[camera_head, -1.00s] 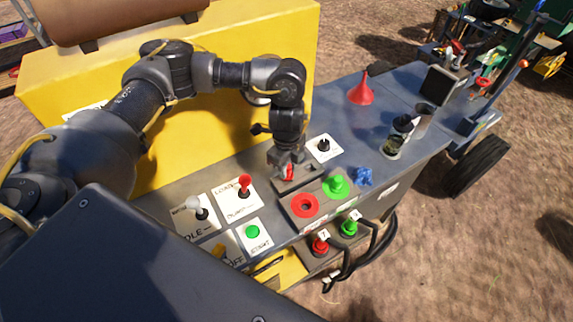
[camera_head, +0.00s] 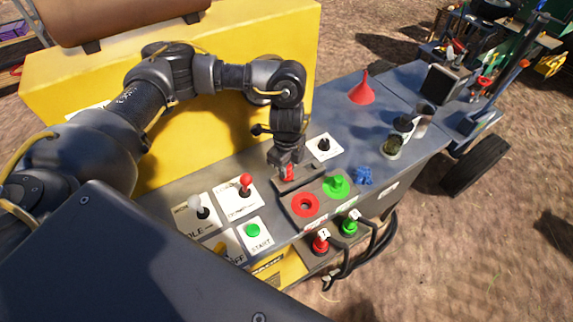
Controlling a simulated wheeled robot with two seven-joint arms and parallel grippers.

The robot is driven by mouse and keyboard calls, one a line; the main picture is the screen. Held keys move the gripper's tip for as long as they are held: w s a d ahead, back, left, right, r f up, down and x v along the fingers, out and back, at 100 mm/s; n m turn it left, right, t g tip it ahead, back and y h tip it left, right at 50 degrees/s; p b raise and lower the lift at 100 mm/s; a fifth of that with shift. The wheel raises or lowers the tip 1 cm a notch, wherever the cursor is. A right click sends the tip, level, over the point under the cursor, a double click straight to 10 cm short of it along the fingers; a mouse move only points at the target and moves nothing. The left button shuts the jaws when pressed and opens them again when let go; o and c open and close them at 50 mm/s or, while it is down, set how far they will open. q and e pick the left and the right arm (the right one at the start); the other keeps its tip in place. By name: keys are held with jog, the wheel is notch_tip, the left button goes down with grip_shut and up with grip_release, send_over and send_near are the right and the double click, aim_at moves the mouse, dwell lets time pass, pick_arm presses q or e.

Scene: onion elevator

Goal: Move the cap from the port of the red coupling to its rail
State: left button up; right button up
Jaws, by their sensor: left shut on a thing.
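The red coupling's port (camera_head: 305,204) is a red ring with an open dark centre on the dark grey block. My left gripper (camera_head: 288,173) points down just behind that port and is shut on the red cap (camera_head: 288,174). The cap is at the rail (camera_head: 296,184), a dark grey strip behind the ports. The fingers hide much of the cap, and I cannot tell whether it touches the rail. A green cap (camera_head: 337,186) sits on the port to the right. My right gripper is not in view.
A red-handled lever (camera_head: 245,184) and a green start button (camera_head: 253,230) lie left of the ports. A blue crumpled thing (camera_head: 363,176) is to the right. A red funnel (camera_head: 362,90) and cups (camera_head: 392,146) stand further back. Red and green hose couplings (camera_head: 320,244) hang in front.

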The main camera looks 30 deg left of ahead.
pick_arm(q)
jog(key=shift+f, duration=0.45)
jog(key=shift+f, duration=0.6)
dwell(1.3)
dwell(0.3)
jog(key=o, duration=1.4)
jog(key=shift+o, duration=0.2)
jog(key=shift+r, duration=0.1)
notch_tip(320, 180, up, 7)
jog(key=p, duration=0.7)
jog(key=shift+p, duration=0.35)
